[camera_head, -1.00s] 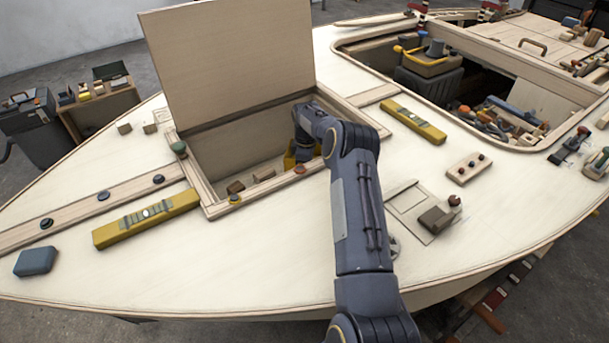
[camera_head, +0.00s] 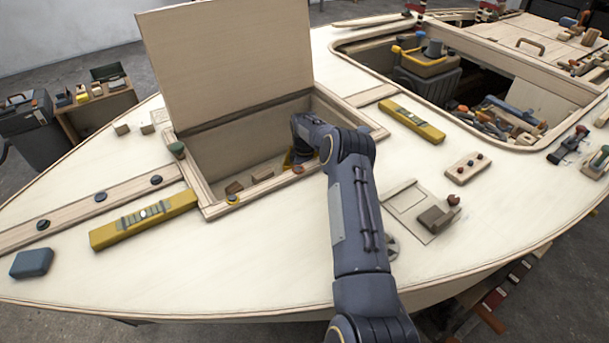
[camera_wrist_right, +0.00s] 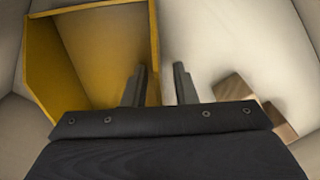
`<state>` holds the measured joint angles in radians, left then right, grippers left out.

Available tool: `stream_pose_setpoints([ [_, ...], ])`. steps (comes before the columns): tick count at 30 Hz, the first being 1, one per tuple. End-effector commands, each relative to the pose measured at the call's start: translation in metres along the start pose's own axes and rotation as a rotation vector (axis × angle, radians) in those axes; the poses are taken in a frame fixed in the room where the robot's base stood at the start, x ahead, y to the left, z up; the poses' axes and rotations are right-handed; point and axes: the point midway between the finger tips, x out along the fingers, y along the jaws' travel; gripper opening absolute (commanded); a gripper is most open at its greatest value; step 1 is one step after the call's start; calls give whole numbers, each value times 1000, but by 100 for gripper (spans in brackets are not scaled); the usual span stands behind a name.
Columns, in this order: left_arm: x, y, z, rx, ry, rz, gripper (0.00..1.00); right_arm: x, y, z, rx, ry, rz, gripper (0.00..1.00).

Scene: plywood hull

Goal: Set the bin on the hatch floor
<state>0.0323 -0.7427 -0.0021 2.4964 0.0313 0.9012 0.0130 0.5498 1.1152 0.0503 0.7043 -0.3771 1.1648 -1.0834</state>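The yellow bin (camera_head: 289,159) sits low inside the open hatch, mostly hidden behind my right arm in the head view. In the right wrist view the open-topped bin (camera_wrist_right: 88,50) is at the left, over the pale hatch floor (camera_wrist_right: 205,40). My right gripper (camera_wrist_right: 158,86) has its fingers apart. One finger is on the inner side of the bin's near wall and the other is outside it, with a visible gap. Whether the bin's base fully touches the floor is hidden. My left gripper is not in view.
Wooden blocks (camera_head: 262,174) lie on the hatch floor, close to the right finger in the wrist view (camera_wrist_right: 236,88). The raised hatch lid (camera_head: 230,60) stands behind the opening. Yellow levels (camera_head: 145,219) (camera_head: 412,121) lie on the deck either side.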

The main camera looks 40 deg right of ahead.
Motion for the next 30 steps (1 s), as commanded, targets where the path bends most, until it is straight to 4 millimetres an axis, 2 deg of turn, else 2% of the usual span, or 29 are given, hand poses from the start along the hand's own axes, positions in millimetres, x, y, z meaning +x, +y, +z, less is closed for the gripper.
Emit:
stream_pose_setpoints([
  [5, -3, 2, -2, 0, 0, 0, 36, -12, 0, 0, 0, 1, 2, 25],
  [18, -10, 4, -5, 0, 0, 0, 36, -101, 1, 0, 1, 1, 3, 25],
  [25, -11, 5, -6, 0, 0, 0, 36, -125, -1, -1, 2, 3, 3, 25],
  [28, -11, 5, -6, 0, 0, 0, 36, -143, -8, -4, 18, 19, 11, 25],
  [30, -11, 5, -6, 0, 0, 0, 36, -165, -19, -8, 44, 42, 20, 25],
])
